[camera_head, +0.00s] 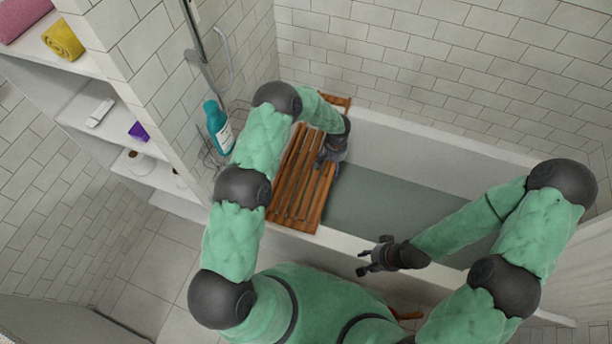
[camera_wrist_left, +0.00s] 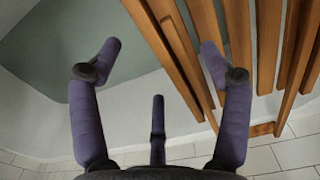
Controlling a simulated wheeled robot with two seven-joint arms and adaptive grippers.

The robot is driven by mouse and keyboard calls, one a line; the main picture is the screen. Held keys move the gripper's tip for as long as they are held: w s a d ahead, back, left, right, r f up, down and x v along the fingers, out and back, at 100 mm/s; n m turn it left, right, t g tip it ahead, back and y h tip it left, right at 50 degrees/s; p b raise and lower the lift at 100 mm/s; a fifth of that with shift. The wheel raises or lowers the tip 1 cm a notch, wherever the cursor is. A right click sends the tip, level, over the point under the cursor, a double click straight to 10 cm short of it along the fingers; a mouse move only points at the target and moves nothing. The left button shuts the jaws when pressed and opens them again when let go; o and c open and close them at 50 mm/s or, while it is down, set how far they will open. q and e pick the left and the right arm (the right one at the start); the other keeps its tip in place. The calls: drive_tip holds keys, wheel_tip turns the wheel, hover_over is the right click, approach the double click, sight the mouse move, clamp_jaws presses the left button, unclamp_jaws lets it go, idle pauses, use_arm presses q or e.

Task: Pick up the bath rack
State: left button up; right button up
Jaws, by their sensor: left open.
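The bath rack (camera_head: 300,190) is a brown wooden slatted rack. It lies across the left end of the bathtub, resting on the tub's rim. It also shows in the left wrist view (camera_wrist_left: 238,50). My left gripper (camera_head: 325,162) is open above the rack's right edge. In the left wrist view, one finger of my left gripper (camera_wrist_left: 160,52) is over the tub's inside and another is over the slats. I cannot tell whether the fingers touch the wood. My right gripper (camera_head: 366,262) is open and empty in front of the tub's near rim.
The bathtub (camera_head: 480,173) holds greyish water. A teal bottle (camera_head: 218,127) stands in a wire holder (camera_head: 208,158) left of the rack. Wall shelves (camera_head: 85,110) at the left hold a yellow towel (camera_head: 63,40) and small items. Tiled walls close in the tub's back and left.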

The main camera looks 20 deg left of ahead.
sight(332, 170)
use_arm(q)
drive_tip(key=f, duration=0.1)
drive_tip(key=f+b, duration=0.1)
drive_tip(key=f, duration=0.1)
drive_tip(key=f+b, duration=0.1)
drive_tip(key=f, duration=0.1)
drive_tip(key=shift+w, duration=0.25)
drive_tip(key=c, duration=1.5)
drive_tip(key=shift+r, duration=0.15)
drive_tip(key=shift+c, duration=0.2)
